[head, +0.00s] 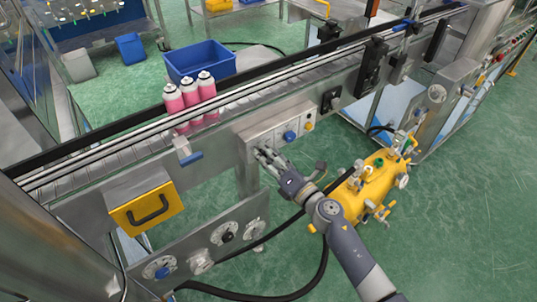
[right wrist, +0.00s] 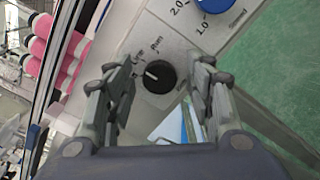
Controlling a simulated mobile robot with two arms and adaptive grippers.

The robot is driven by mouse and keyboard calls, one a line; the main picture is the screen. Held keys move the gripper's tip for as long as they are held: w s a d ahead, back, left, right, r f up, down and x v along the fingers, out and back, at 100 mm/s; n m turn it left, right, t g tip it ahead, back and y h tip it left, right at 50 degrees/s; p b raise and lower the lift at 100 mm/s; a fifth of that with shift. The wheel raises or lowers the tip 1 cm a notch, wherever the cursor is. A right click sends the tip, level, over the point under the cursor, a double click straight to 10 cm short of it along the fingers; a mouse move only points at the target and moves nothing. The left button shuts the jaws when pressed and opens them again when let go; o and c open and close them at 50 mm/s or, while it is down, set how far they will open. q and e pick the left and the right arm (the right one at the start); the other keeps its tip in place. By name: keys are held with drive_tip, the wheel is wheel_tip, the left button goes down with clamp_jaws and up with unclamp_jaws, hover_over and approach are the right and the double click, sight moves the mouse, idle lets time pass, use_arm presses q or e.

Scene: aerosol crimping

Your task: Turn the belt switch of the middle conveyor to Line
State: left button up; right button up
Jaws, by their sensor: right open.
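The belt switch (right wrist: 158,77) is a round black knob with a white mark, on a pale panel with printed labels, one reading "Run". Another label beside it is too blurred to read surely. The white mark points to the left in the right wrist view. My right gripper (head: 268,157) is open at the control box (head: 245,145) on the conveyor's side. In the right wrist view its fingers stand on either side of the knob, with gaps visible. In the head view the gripper hides the knob. My left gripper is out of view.
A blue dial (head: 290,136) and a yellow button (head: 309,126) sit right of the gripper on the same box. Several pink cans (head: 190,96) stand on the belt above. A yellow tank (head: 372,180) with valves and a dark hose lie close to my right arm.

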drive_tip(key=v, duration=1.1)
drive_tip(key=shift+s+d, duration=0.15)
drive_tip(key=shift+s, duration=0.15)
drive_tip(key=s+d+f+m+g+h, duration=0.1)
drive_tip(key=d+f+m+h, duration=0.3)
drive_tip(key=f, duration=0.5)
drive_tip(key=s+d+f+m+h, duration=0.15)
drive_tip(key=d+f+m, duration=0.25)
drive_tip(key=f+m, duration=0.45)
drive_tip(key=s+d+f+m+g+h, duration=0.25)
drive_tip(key=s+f, duration=0.25)
drive_tip(key=f, duration=0.3)
drive_tip(key=s+d+f+m+g+h, duration=0.1)
drive_tip(key=s+d+f+m+g, duration=0.2)
drive_tip(key=f, duration=0.6)
drive_tip(key=s+d+f+m+g, duration=0.1)
drive_tip(key=s+f+m+g, duration=0.2)
drive_tip(key=s, duration=1.3)
drive_tip(key=s+d+f+m+g+h, duration=0.1)
drive_tip(key=s+f+m+g, duration=0.3)
drive_tip(key=s+f+m, duration=0.5)
drive_tip(key=s+d+f, duration=0.1)
drive_tip(key=s+f, duration=0.3)
drive_tip(key=s, duration=0.4)
drive_tip(key=shift+s+m+h, duration=0.2)
drive_tip(key=shift+m+h, duration=0.1)
drive_tip(key=shift+f, duration=0.15)
